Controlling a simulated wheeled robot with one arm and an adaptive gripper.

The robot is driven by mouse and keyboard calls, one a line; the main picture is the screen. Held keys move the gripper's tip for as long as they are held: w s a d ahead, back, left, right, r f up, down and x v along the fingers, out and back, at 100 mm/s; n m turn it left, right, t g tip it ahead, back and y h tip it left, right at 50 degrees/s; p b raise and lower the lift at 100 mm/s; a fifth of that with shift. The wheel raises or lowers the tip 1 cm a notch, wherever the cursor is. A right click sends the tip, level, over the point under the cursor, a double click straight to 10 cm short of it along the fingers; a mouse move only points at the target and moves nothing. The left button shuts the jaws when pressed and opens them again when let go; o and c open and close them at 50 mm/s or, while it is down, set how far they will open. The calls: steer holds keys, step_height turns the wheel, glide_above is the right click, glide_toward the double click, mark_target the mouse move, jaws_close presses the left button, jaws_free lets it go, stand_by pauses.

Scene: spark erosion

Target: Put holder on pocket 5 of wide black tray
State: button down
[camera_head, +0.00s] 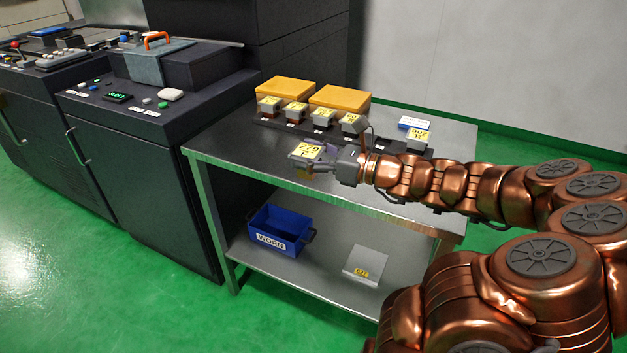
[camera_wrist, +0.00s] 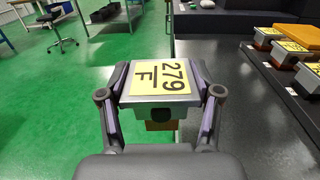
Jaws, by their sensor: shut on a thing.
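My gripper (camera_head: 322,163) is shut on a grey holder (camera_head: 309,151) with a yellow label reading 279 F. In the wrist view the holder (camera_wrist: 160,84) sits level between both fingers, with a copper-brown piece showing beneath it. The gripper is above the near left part of the steel table, in front of the wide black tray (camera_head: 385,147). Several similar labelled holders stand in a row in the tray's left part, and one labelled holder (camera_head: 417,138) stands toward its right end. A stretch between them shows no holder; my arm partly hides the tray there. Pocket numbers are not readable.
Two orange-yellow boxes (camera_head: 286,91) (camera_head: 340,98) stand behind the tray. A small blue-and-white box (camera_head: 414,122) lies at the back right. A blue WORN bin (camera_head: 278,232) and a labelled plate (camera_head: 366,265) are on the lower shelf. Dark machines stand at left.

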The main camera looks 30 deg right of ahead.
steer(key=shift+s+d+f+m+h+b, duration=0.15)
steer(key=shift+s+d+f+h+b, duration=0.1)
steer(key=shift+s+b, duration=0.25)
steer(key=shift+s+d+f+m+h+b, duration=0.2)
steer(key=shift+s+b, duration=0.2)
steer(key=shift+s, duration=0.15)
steer(key=w+d, duration=0.2)
steer(key=w, duration=0.3)
steer(key=w+d+f, duration=0.1)
steer(key=w, duration=0.4)
steer(key=w+d, duration=0.2)
steer(key=w, duration=0.3)
steer(key=shift+d+f+b, duration=0.2)
steer(key=shift+d+b, duration=0.1)
steer(key=shift+s+f+b, duration=0.1)
steer(key=shift+f+b, duration=0.35)
steer(key=shift+f, duration=1.25)
steer(key=shift+f, duration=0.1)
steer(key=shift+c, duration=1.1)
jaws_free()
steer(key=shift+f, duration=0.1)
